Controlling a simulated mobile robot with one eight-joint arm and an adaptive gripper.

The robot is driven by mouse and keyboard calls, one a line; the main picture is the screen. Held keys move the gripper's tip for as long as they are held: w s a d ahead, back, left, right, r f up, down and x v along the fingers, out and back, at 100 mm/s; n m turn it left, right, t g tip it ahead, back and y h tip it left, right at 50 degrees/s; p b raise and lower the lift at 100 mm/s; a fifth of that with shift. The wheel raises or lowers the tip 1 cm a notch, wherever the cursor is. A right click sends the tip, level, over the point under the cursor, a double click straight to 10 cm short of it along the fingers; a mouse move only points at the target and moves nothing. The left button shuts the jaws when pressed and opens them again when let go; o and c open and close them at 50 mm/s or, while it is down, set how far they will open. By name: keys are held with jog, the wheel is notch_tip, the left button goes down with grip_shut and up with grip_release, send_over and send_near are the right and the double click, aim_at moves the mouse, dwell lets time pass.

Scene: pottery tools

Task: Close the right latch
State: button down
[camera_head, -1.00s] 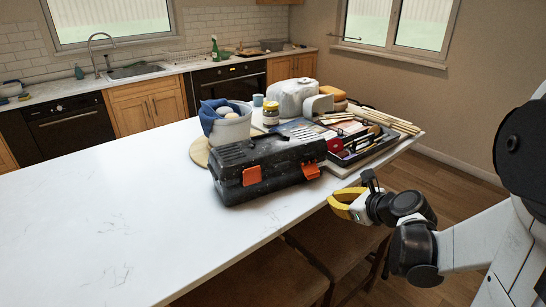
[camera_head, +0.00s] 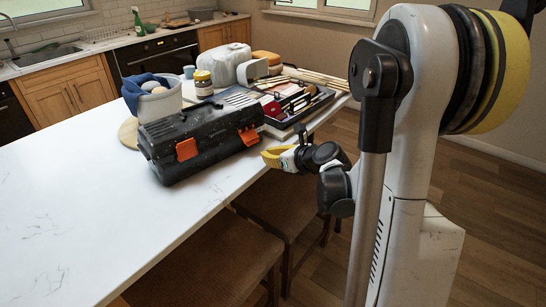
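A dark, speckled toolbox (camera_head: 200,133) stands upright near the front edge of the white counter, its lid down. Its left orange latch (camera_head: 187,150) lies against the front face. Its right orange latch (camera_head: 249,136) is near the right end of the front and looks tilted outward; I cannot tell its exact angle. My gripper (camera_head: 273,157), with yellow fingers, is just right of and below the right latch, in front of the counter edge. It looks apart from the latch. Whether its fingers are open or shut is unclear, and nothing shows between them.
A tool tray (camera_head: 300,105) lies right of the toolbox. A yellow-lidded jar (camera_head: 203,83), a pot with blue cloth (camera_head: 153,98) and a wrapped clay block (camera_head: 228,64) stand behind it. Stools (camera_head: 205,260) are below the counter edge. The counter's left part (camera_head: 70,190) is clear.

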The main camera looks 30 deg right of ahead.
aim_at(252, 140)
jog(key=shift+b+x, duration=0.35)
jog(key=shift+x, duration=1.1)
jog(key=shift+w+a+p, duration=0.15)
jog(key=shift+w, duration=0.95)
jog(key=shift+w+a+p, duration=0.15)
jog(key=shift+w, duration=0.9)
jog(key=shift+w+r+p, duration=0.15)
jog(key=shift+r+p, duration=0.45)
jog(key=shift+r, duration=0.05)
jog(key=shift+r+p, duration=0.5)
jog(key=shift+r, duration=0.15)
jog(key=shift+p+v, duration=0.5)
jog(key=shift+v, duration=0.55)
jog(key=shift+s+r+p, duration=0.35)
jog(key=shift+r+p, duration=0.2)
jog(key=shift+s+r+p, duration=0.25)
jog(key=shift+r+p, duration=0.4)
jog(key=w+r+p, duration=0.1)
jog(key=r, duration=0.1)
jog(key=w+r+p, duration=0.1)
jog(key=r, duration=0.1)
jog(key=shift+w+a, duration=0.1)
